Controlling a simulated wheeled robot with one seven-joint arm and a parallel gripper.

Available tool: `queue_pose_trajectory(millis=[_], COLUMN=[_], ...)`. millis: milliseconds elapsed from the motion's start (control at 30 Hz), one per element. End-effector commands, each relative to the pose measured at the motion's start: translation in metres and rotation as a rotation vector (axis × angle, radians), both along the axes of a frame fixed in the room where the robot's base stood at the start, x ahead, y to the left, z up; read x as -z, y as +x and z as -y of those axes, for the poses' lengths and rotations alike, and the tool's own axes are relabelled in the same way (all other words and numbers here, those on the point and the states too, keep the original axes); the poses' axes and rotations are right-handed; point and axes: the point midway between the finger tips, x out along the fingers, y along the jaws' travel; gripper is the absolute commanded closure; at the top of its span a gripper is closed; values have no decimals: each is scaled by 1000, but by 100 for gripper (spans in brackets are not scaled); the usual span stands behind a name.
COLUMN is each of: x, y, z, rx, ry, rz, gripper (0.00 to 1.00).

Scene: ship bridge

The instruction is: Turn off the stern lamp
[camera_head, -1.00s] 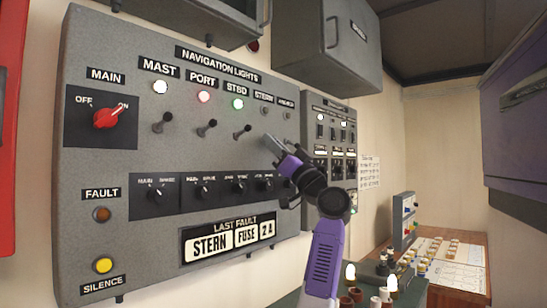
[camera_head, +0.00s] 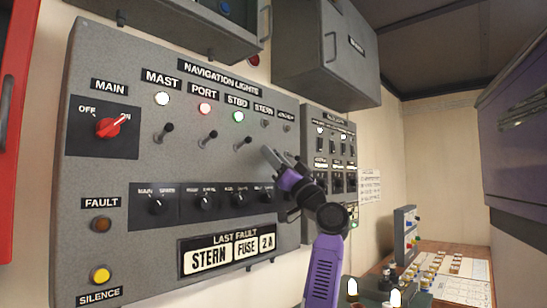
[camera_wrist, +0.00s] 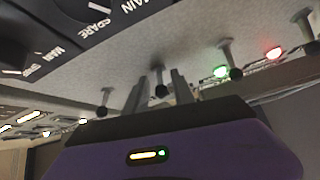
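The grey navigation lights panel (camera_head: 105,170) fills the left of the head view. Its STERN label (camera_head: 263,109) has a small dark, unlit lamp (camera_head: 264,123) below it. My gripper (camera_head: 270,155) is at the panel below that lamp and hides the stern switch in the head view. In the wrist view, my gripper (camera_wrist: 158,95) is open, with one finger on each side of a dark-knobbed toggle switch (camera_wrist: 160,88), apparently the stern one. I cannot tell whether the fingers touch it.
The mast (camera_head: 162,98), port (camera_head: 205,108) and starboard (camera_head: 239,116) lamps are lit, each with a toggle below. The anchor toggle (camera_wrist: 105,100) stands close beside my fingers. A row of main/spare knobs lies below. The last-fault plate (camera_head: 228,250) reads STERN FUSE 2A.

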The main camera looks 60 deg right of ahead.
Motion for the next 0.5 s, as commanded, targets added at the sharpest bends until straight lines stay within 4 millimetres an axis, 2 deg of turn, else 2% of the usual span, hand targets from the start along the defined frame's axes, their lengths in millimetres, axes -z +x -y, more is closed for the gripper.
queue_pose_trajectory(millis=[167, 267, 500], x=[-6, -19, -70], y=[0, 0, -1], z=[0, -1, -1], rx=[0, 0, 0], ry=[-2, -3, -3], rz=[1, 2, 2], gripper=[70, 70, 70])
